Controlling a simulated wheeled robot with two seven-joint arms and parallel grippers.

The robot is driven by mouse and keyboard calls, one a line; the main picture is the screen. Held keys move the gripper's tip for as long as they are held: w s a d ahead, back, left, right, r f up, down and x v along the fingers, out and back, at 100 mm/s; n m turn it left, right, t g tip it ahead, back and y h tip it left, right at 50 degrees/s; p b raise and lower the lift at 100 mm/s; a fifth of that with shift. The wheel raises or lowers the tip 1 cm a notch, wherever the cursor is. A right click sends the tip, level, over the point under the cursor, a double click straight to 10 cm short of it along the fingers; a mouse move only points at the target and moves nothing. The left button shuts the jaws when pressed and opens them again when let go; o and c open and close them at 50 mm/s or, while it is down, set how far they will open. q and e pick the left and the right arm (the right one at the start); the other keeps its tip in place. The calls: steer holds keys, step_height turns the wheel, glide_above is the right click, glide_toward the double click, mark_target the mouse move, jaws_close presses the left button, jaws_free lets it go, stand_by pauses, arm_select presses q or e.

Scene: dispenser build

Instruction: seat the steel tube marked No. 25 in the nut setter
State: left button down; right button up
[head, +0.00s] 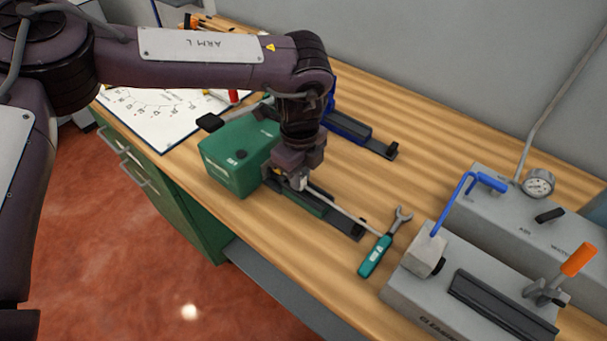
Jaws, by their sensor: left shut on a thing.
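My left gripper (297,182) points down over the bed of a green bench machine (228,165). It is shut on a thin steel tube (345,213), gripping it near the tube's left end. The tube runs down and right, above or along the machine's dark bed (325,215). Its far end comes close to a teal-handled wrench. I cannot tell whether the tube touches the bed. No number on the tube can be read. I cannot read a name that shows which machine is the nut setter. My right gripper is out of view.
The teal-handled wrench (376,253) lies right of the green machine. A blue bench machine (348,127) stands behind my gripper. Grey units with a blue lever (470,190) and an orange handle (578,260) fill the right. A marked sheet (150,118) lies at left. Bare wood lies mid-bench.

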arm_select(q)
steer(key=shift+w+a, duration=0.15)
steer(key=shift+a, duration=0.05)
steer(key=c, duration=1.2)
jaws_free()
steer(key=shift+c, duration=0.2)
steer(key=shift+o, duration=0.5)
steer(key=shift+o, duration=1.2)
steer(key=shift+r+p, duration=2.65)
steer(key=shift+r, duration=0.9)
